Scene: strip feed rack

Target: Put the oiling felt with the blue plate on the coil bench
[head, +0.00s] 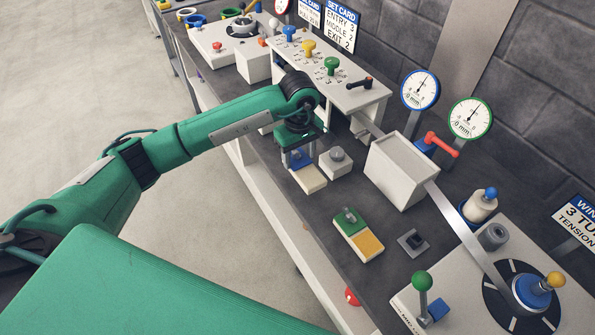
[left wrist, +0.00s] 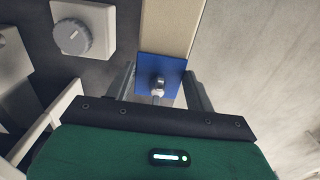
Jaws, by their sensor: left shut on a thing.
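The oiling felt with the blue plate (head: 311,180) is at the front edge of the dark bench, its cream pad pointing toward the lower right. Its blue plate (left wrist: 160,74) and metal post show between the fingers in the left wrist view. My left gripper (head: 298,152) is shut on this felt from above. I cannot tell whether the felt touches the bench top. A bench end with coloured rings (head: 195,20) shows at the far upper left; no label there marks it as the coil bench. My right gripper is out of view.
A grey knob block (head: 336,161) stands close right of the felt. A green-plated felt with a yellow pad (head: 367,243) lies nearer. A white box (head: 402,170), a metal strip and a control panel with coloured knobs (head: 318,68) line the back. The left floor is clear.

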